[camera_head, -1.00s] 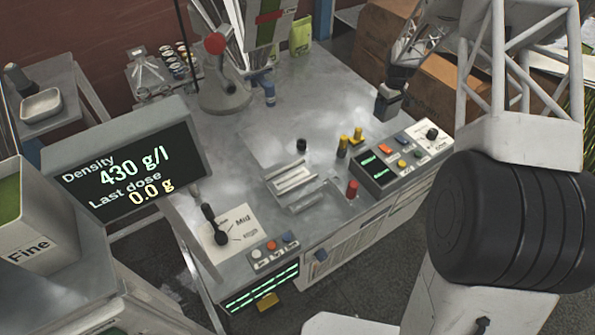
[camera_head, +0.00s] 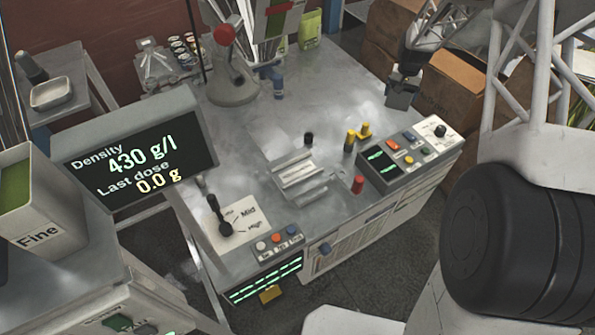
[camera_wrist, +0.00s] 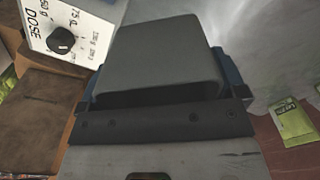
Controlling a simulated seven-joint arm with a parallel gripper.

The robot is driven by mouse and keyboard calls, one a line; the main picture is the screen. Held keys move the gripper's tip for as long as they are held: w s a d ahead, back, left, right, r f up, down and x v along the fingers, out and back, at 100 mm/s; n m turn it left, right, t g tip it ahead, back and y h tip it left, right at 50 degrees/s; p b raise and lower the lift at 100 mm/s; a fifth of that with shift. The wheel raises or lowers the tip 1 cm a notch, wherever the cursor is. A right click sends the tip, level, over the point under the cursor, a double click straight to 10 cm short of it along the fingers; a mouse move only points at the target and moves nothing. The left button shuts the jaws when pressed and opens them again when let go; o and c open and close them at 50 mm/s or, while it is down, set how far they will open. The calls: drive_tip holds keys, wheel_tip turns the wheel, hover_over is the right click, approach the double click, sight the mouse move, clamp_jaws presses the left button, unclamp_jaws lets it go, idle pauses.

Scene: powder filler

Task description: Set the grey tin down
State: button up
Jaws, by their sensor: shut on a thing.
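The grey tin (camera_wrist: 165,55) fills the middle of the wrist view, a dark grey, smooth-sided box. The blue fingers of my gripper (camera_wrist: 160,82) show at its left and right sides, shut on it. In the head view my gripper (camera_head: 402,80) is at the right back edge of the metal bench (camera_head: 330,85), with the small tin (camera_head: 400,97) at its lower end. I cannot tell whether the tin touches the bench top or hangs just above it.
A control panel with a dose knob (camera_head: 440,130) is in front of my gripper. Brown cardboard boxes (camera_head: 455,85) stand to the right. Bare bench lies left of my gripper.

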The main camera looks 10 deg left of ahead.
drive_tip(key=s+a+f+n, duration=0.2)
drive_tip(key=s+a, duration=0.8)
drive_tip(key=s, duration=0.1)
drive_tip(key=s+a+f+n, duration=0.1)
drive_tip(key=s+a, duration=0.3)
drive_tip(key=s, duration=0.6)
drive_tip(key=s+a+f+n, duration=0.2)
drive_tip(key=s+a+n, duration=0.1)
drive_tip(key=s, duration=0.8)
drive_tip(key=s+a+f+n, duration=0.1)
drive_tip(key=s+a+n, duration=0.3)
drive_tip(key=s, duration=0.7)
drive_tip(key=shift+s+a+f, duration=0.15)
drive_tip(key=shift+a+f, duration=0.15)
drive_tip(key=shift+f, duration=0.05)
hover_over(298, 171)
drive_tip(key=shift+f, duration=0.75)
drive_tip(key=shift+f, duration=1.75)
drive_tip(key=shift+f, duration=0.1)
